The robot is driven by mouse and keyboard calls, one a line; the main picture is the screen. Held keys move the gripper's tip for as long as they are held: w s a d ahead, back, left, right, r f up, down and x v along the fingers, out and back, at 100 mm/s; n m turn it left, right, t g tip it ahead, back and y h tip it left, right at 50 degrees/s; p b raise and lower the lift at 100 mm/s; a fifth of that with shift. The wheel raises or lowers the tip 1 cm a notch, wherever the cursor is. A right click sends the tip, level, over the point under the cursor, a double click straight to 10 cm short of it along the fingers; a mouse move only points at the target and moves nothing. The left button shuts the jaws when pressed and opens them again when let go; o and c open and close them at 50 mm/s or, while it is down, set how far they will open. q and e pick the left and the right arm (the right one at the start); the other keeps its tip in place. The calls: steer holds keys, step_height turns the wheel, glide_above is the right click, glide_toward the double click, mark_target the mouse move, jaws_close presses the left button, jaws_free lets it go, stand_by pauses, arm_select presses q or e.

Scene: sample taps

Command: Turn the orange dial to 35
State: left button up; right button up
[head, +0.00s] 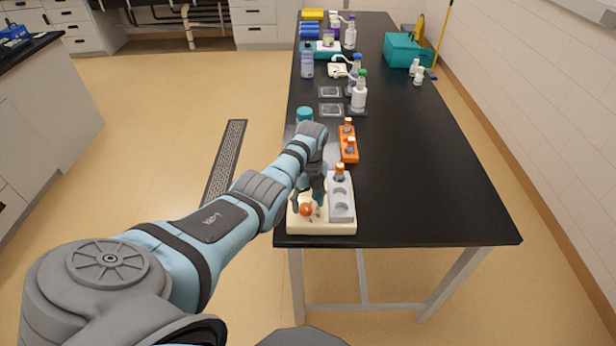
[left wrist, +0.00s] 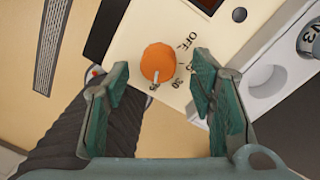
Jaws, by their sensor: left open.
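The orange dial (head: 306,209) sits on the cream base (head: 330,230) at the near left corner of the black bench. In the left wrist view the dial (left wrist: 158,60) lies just beyond the gap between my fingertips, with a small pale pointer at its lower edge. My right gripper is not in view.
A grey block (head: 342,205) with round wells stands beside the dial, holding an orange-capped bottle (head: 340,173). Behind it are an orange rack (head: 349,152) with bottles and a teal-lidded jar (head: 305,115).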

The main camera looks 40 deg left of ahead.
mark_target(309, 206)
arm_select(q)
step_height(309, 206, up, 10)
steer(key=shift+w+d+r, duration=0.2)
steer(key=shift+w, duration=0.05)
